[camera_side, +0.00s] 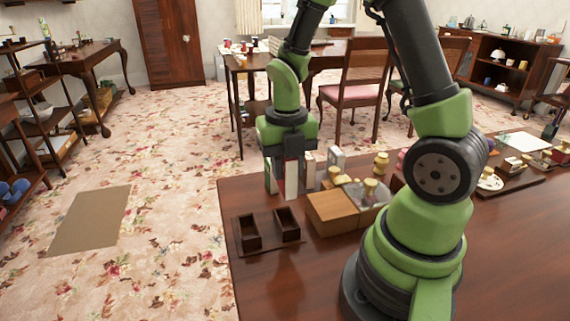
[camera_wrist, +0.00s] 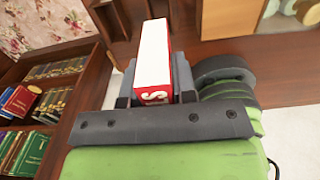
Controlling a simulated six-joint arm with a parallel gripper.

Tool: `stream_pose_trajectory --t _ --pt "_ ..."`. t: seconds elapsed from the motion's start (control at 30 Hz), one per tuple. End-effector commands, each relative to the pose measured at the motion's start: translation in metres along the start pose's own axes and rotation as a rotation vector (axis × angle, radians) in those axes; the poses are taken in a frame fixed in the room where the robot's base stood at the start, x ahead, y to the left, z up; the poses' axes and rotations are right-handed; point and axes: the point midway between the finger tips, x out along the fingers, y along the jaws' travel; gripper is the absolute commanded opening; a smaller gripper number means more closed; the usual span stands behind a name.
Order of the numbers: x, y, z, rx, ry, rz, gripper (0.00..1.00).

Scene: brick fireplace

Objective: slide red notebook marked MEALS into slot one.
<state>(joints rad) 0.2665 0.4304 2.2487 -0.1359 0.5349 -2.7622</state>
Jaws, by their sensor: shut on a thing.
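The red notebook (camera_wrist: 153,52) is held upright between the fingers of my gripper (camera_wrist: 155,82). Its white page edge faces the wrist camera, with red cover at its sides and part of white lettering on a red end. In the side view my gripper (camera_side: 290,158) points down, and the notebook's pale edge (camera_side: 291,181) shows below it. The slot holder (camera_side: 268,248) is a dark wooden base with two open compartments, a left one (camera_side: 247,231) and a right one (camera_side: 287,224). The notebook is behind and above them, apart from both. No slot number is readable.
A tan wooden box (camera_side: 331,212) stands just right of the holder, beside a clear container with yellow-topped items (camera_side: 369,190). Pale upright items (camera_side: 336,159) stand behind. The table's left edge is close to the holder. The table front (camera_side: 285,290) is bare.

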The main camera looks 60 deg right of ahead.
Motion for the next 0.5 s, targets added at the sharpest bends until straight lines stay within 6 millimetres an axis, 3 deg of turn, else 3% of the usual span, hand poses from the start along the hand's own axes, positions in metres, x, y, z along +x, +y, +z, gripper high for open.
stream_pose_trajectory --t 0.17,0.5 --pt "0.006 0.0 0.0 0.001 0.003 -0.002 0.01" --pt "0.038 0.0 0.0 0.001 0.005 -0.003 0.01"
